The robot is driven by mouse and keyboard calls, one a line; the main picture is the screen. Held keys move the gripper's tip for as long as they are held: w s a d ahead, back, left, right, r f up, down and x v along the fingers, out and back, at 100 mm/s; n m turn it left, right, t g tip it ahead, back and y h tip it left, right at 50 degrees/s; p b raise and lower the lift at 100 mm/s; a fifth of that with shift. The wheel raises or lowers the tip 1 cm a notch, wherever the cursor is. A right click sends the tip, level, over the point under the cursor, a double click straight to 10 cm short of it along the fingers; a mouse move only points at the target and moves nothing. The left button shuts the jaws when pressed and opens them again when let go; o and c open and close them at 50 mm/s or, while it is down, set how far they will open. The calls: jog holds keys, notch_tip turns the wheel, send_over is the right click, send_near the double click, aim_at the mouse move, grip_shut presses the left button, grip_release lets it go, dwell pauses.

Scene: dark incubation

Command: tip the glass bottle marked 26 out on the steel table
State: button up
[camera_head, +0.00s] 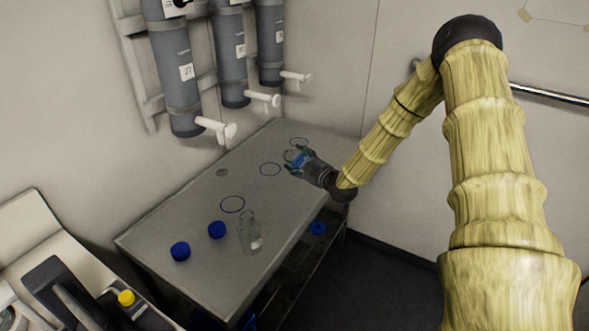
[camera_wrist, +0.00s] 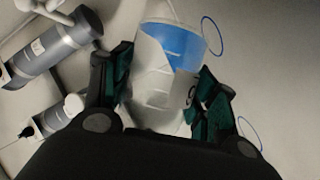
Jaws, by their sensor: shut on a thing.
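My gripper (camera_head: 297,160) is at the far right end of the steel table (camera_head: 195,225), in the head view. It is shut on a clear bottle (camera_head: 290,155) that has blue liquid in it. In the wrist view, the bottle (camera_wrist: 155,62) sits between the two fingers (camera_wrist: 160,95), with a white label and part of a dark digit showing. The full number cannot be read. I cannot tell how far the bottle is tilted or whether it touches the table. A second clear bottle (camera_head: 250,236), with a white label, stands near the table's front edge.
Two blue caps (camera_head: 180,251) (camera_head: 217,229) lie left of the second bottle. Blue rings (camera_head: 232,204) (camera_head: 270,169) and a small round drain (camera_head: 223,172) mark the tabletop. Grey cylinders (camera_head: 178,75) with white taps (camera_head: 217,128) hang above its back edge.

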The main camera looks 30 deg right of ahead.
aim_at(305, 156)
jog(key=shift+w+r, duration=0.1)
jog(key=shift+r, duration=0.05)
dwell(0.3)
jog(key=shift+w+d+r+n+t+b, duration=0.1)
jog(key=shift+d+r+n+t+b, duration=0.15)
jog(key=shift+r+n+t+b, duration=0.4)
jog(key=shift+n, duration=0.25)
jog(key=shift+w+r+n+b, duration=0.1)
jog(key=shift+r+n+b, duration=0.1)
jog(key=shift+n+b, duration=0.15)
jog(key=shift+d+r+n, duration=0.15)
jog(key=shift+r+n, duration=0.2)
jog(key=shift+r, duration=0.05)
jog(key=shift+r+n+t+b, duration=0.35)
jog(key=shift+r+n+b, duration=0.1)
jog(key=shift+n+b, duration=0.3)
jog(key=shift+d+r, duration=0.1)
jog(key=shift+r, duration=0.15)
